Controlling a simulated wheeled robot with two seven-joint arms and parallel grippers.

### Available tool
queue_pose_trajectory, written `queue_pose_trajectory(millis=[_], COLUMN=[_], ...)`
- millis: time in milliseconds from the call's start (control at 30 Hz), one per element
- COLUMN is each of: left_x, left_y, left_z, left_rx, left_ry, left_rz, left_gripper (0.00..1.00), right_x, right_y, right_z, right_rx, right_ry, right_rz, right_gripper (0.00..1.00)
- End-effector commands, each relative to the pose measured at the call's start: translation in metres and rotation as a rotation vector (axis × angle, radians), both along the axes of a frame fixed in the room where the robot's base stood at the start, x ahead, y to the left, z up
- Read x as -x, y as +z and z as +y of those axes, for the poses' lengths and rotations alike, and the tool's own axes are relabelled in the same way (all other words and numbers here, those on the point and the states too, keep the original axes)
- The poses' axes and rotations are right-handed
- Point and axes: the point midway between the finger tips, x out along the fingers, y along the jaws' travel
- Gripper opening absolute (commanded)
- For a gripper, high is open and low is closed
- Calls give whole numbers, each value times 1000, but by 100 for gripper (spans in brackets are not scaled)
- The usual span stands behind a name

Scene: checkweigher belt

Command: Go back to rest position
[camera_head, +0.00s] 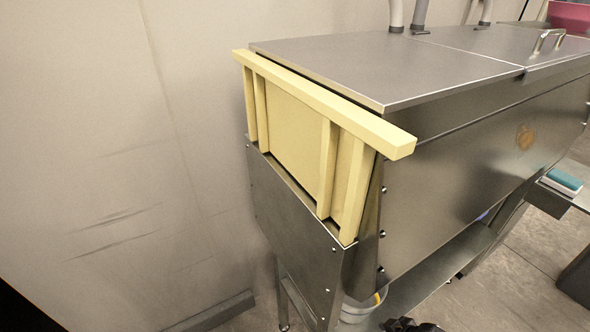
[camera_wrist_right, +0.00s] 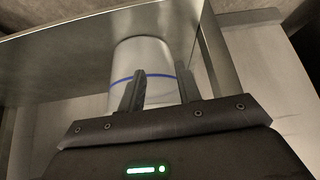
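Behind the fingers is a white cylindrical container (camera_wrist_right: 145,55) with a blue band, below a metal edge. I cannot tell whether the fingers touch it. My left gripper is not in view. At the bottom edge of the head view a dark mechanical part just shows, too cut off to identify.
A steel machine housing (camera_head: 460,165) with a flat lid (camera_head: 390,68) fills the right of the head view. A yellow frame (camera_head: 330,108) covers its near end. A pale bucket (camera_head: 358,310) stands beneath. A bare wall (camera_head: 110,150) is at left. A teal-and-white block (camera_head: 562,180) sits at right.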

Motion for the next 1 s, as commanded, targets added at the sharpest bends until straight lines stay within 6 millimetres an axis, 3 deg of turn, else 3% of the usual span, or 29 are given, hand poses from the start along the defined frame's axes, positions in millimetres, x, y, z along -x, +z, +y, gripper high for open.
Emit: queue_pose_trajectory(millis=[33, 133, 200, 267, 400, 500, 600, 667, 800, 1000], left_x=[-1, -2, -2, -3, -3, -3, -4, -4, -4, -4], left_y=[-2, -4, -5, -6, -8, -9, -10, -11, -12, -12], left_z=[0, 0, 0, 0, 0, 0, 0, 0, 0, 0], left_rx=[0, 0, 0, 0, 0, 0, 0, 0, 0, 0], left_ry=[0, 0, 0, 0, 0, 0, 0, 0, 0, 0], left_rz=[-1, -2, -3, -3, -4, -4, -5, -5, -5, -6], left_gripper=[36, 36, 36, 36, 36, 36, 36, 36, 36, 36], right_x=[11, 43, 77, 113, 207, 270, 318, 338, 358, 364], right_y=[-39, -109, -152, -184, -240, -262, -274, -277, -279, -279], right_z=[-11, -38, -53, -63, -73, -68, -55, -44, -24, -23], right_rx=[0, 37, 81, 122, 211, 245, 258, 252, 230, 230], right_ry=[-50, -145, -201, -242, -319, -367, -391, -395, -398, -397], right_rz=[27, 55, 88, 122, 233, 323, 402, 436, 467, 474], right_gripper=[34, 34, 34, 34, 34, 34, 34, 34, 34, 34])
